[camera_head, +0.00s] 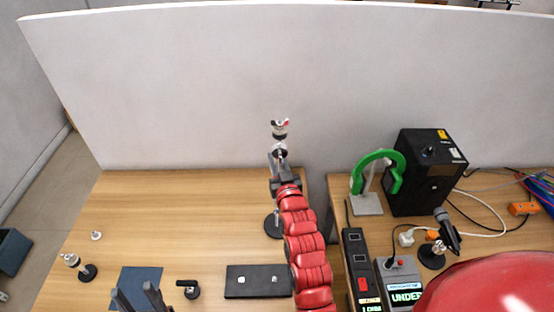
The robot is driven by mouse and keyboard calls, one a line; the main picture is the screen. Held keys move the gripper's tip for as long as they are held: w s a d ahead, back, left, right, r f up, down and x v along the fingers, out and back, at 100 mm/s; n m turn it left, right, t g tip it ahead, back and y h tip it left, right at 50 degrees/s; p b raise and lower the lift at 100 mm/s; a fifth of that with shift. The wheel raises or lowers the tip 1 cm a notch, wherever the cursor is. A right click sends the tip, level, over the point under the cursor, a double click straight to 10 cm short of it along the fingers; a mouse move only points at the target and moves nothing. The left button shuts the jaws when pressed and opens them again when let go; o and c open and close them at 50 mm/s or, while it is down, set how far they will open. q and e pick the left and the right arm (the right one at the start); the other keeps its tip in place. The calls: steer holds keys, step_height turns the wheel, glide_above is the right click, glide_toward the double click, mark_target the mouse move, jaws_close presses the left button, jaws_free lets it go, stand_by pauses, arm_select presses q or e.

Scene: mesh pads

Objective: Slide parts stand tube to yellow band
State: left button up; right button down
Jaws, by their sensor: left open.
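My left gripper (137,292) shows at the bottom left as two dark fingers standing apart. It is empty over the near part of a dark blue mat (137,274); the rest of it is cut off. A stand with a round black base (271,226) is in the middle of the wooden table. No yellow band is clear in this view.
A black plate (243,281) and small stands (87,273) (192,290) lie around the mat. On the right table are a black box (430,185), a green hook-shaped piece (392,160), a microphone-like stand (447,230), meters and loose cables. The wood at left of centre is clear.

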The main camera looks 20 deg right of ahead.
stand_by(0.7)
steer(key=shift+r+b, duration=0.9)
steer(key=shift+r, duration=0.45)
steer(key=c, duration=0.7)
jaws_free()
steer(key=shift+s, duration=0.1)
